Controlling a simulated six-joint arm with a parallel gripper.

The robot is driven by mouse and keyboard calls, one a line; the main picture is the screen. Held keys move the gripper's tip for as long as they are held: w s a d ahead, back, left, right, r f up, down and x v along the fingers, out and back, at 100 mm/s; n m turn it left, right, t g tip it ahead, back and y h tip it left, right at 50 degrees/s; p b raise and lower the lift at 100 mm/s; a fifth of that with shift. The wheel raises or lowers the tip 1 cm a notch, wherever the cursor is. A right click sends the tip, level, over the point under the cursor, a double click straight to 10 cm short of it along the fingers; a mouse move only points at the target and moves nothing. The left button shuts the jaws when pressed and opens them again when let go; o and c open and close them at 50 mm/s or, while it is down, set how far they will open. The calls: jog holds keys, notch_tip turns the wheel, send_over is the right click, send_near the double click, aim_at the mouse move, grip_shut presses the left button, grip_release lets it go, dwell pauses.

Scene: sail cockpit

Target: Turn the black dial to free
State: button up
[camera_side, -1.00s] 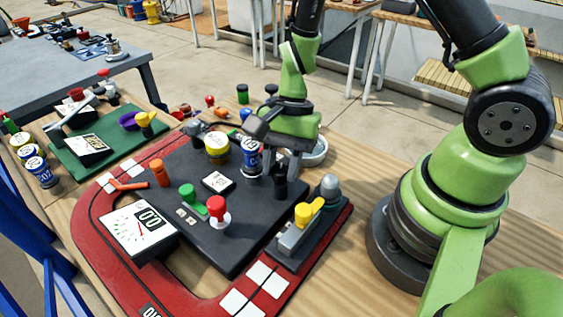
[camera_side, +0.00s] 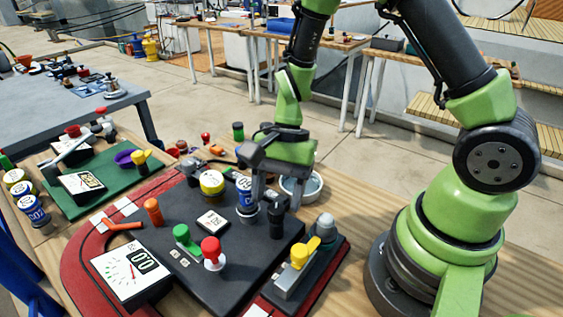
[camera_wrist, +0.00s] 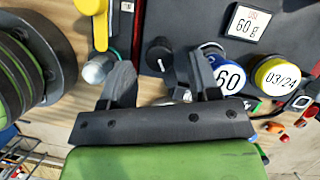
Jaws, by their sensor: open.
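The black dial (camera_side: 276,219) is an upright dark knob near the right edge of the dark panel in the side view. In the wrist view the dial (camera_wrist: 159,56) shows from above, between and a little beyond my fingertips. My gripper (camera_side: 277,192) is above and behind the dial in the side view, pointing down. In the wrist view my gripper (camera_wrist: 163,82) has its fingers well apart with nothing held. I see no contact with the dial. Any lettering for "free" is too small to read or hidden.
A blue can (camera_side: 246,197) stands close left of the dial, near one finger. A yellow can (camera_side: 212,184), a red knob (camera_side: 212,250) and a green lever (camera_side: 184,236) are also on the panel (camera_side: 222,282). A yellow-handled fixture (camera_side: 301,256) is to the right.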

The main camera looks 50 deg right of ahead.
jog(key=v, duration=0.8)
jog(key=s+r+n+t+h, duration=0.2)
jog(key=s+r+n+t, duration=0.6)
jog(key=r, duration=0.6)
jog(key=s+n, duration=0.1)
jog(key=s, duration=0.1)
jog(key=shift+s+d+n, duration=0.15)
jog(key=shift+s+n, duration=0.25)
